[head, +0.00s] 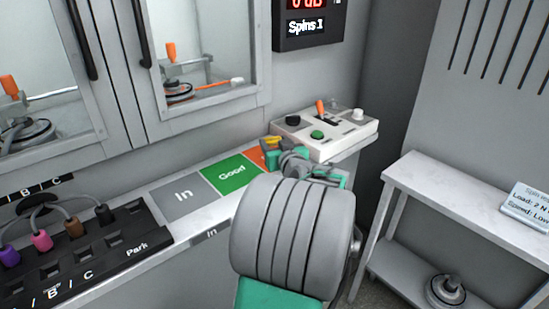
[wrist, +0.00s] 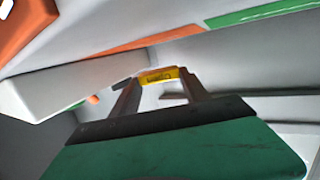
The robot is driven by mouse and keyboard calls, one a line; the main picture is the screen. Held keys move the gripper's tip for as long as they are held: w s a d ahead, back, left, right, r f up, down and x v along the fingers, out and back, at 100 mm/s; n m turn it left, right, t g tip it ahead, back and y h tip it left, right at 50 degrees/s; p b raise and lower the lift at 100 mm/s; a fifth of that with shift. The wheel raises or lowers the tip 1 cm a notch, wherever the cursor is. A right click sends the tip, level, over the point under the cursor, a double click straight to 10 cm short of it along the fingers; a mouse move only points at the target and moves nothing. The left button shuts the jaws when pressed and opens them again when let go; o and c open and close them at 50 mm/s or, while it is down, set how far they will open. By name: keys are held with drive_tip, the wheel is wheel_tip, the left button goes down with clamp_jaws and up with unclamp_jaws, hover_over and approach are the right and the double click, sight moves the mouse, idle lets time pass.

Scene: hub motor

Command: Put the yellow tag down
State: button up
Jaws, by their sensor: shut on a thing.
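The yellow tag (head: 272,140) is at the tip of my gripper (head: 276,152) in the head view, over the back end of the counter. In the wrist view, the yellow tag (wrist: 159,76) with dark print sits between the two grey fingers of my gripper (wrist: 158,84), which is shut on it. The orange pad (head: 256,156) lies beside the green "Good" pad (head: 231,173) and the grey "In" pad (head: 187,197). My arm and gripper hide part of the orange pad. I cannot tell how high the tag is above the counter.
A white control box (head: 340,140) with an orange lever stands right behind my gripper. A black "Park" block (head: 130,240) with coloured plugs is at left. Glass-door cabinets line the wall. A white shelf (head: 440,190) at right bears a card (head: 527,206); a motor (head: 446,290) is below.

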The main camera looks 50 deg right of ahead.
drive_tip(key=shift+w+d+f+b, duration=0.15)
drive_tip(key=shift+f+b, duration=0.1)
drive_tip(key=shift+f, duration=0.7)
drive_tip(key=shift+w+d+f+b, duration=0.15)
drive_tip(key=shift+f+b, duration=0.1)
drive_tip(key=shift+f, duration=0.7)
drive_tip(key=shift+s, duration=0.1)
drive_tip(key=shift+f, duration=0.15)
drive_tip(key=o, duration=1.3)
drive_tip(key=shift+s+a+r, duration=0.1)
drive_tip(key=shift+s+r, duration=0.1)
drive_tip(key=shift+r, duration=0.05)
drive_tip(key=p+v, duration=0.1)
drive_tip(key=v, duration=1)
drive_tip(key=shift+s+a+f, duration=0.1)
drive_tip(key=shift+s+a, duration=0.1)
drive_tip(key=shift+a, duration=0.05)
